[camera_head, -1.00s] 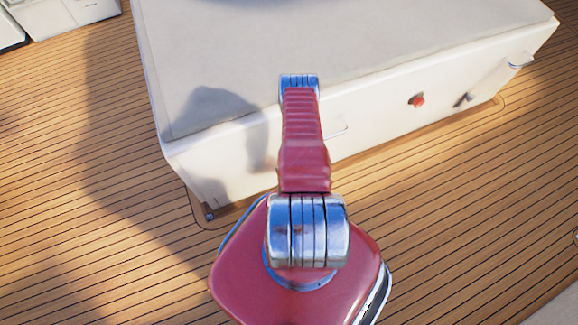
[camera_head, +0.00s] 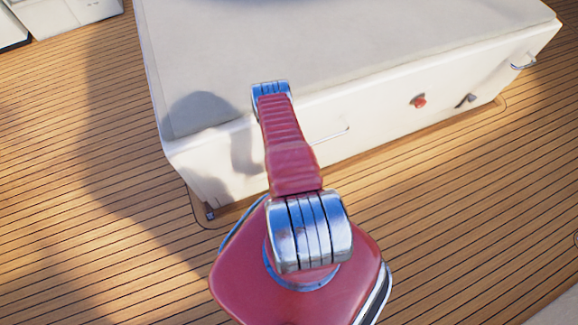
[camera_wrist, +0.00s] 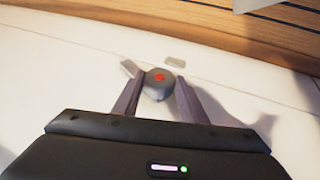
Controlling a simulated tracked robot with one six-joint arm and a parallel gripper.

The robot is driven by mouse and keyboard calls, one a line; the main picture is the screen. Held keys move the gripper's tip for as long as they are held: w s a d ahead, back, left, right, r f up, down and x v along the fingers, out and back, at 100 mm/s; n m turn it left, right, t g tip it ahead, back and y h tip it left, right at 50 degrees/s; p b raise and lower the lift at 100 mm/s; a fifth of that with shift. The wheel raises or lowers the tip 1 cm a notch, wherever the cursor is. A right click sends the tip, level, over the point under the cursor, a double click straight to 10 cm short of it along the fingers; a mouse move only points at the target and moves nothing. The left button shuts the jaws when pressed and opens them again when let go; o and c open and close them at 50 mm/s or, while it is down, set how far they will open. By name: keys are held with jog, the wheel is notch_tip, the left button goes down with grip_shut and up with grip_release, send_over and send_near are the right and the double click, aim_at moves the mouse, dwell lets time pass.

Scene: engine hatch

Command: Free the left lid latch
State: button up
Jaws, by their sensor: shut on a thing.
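In the wrist view, a dark grey rounded latch knob (camera_wrist: 158,88) with a red dot on its face sits between the two fingers of my gripper (camera_wrist: 160,84). The fingers are shut on its sides, close to the white hatch wall (camera_wrist: 85,50). In the head view, my red arm covers the left part of the hatch front (camera_head: 375,112), and my gripper and the held knob are hidden there. I cannot tell from the wrist view alone whether the latch is turned.
The hatch has a grey padded lid (camera_head: 330,50). Its front bears a red button (camera_head: 419,101), a dark fitting (camera_head: 466,100), a chrome handle (camera_head: 524,62) at the right and a thin handle (camera_head: 332,135). Teak deck (camera_head: 460,200) is clear in front.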

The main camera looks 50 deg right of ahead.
jog(key=shift+w+a+f+n+g+h, duration=0.15)
jog(key=shift+g+h, duration=0.2)
jog(key=shift+h, duration=0.4)
jog(key=shift+w+r+n+g+h, duration=0.1)
jog(key=shift+n+g+h, duration=0.15)
jog(key=shift+h, duration=0.45)
jog(key=shift+w+a+f+n+g+h, duration=0.1)
jog(key=shift+g+h, duration=0.3)
jog(key=shift+h, duration=0.65)
jog(key=o, duration=1.1)
jog(key=shift+s+f, duration=0.1)
jog(key=shift+c, duration=0.2)
jog(key=shift+a, duration=0.15)
jog(key=v, duration=1.3)
jog(key=shift+a+r, duration=0.2)
jog(key=shift+r, duration=0.05)
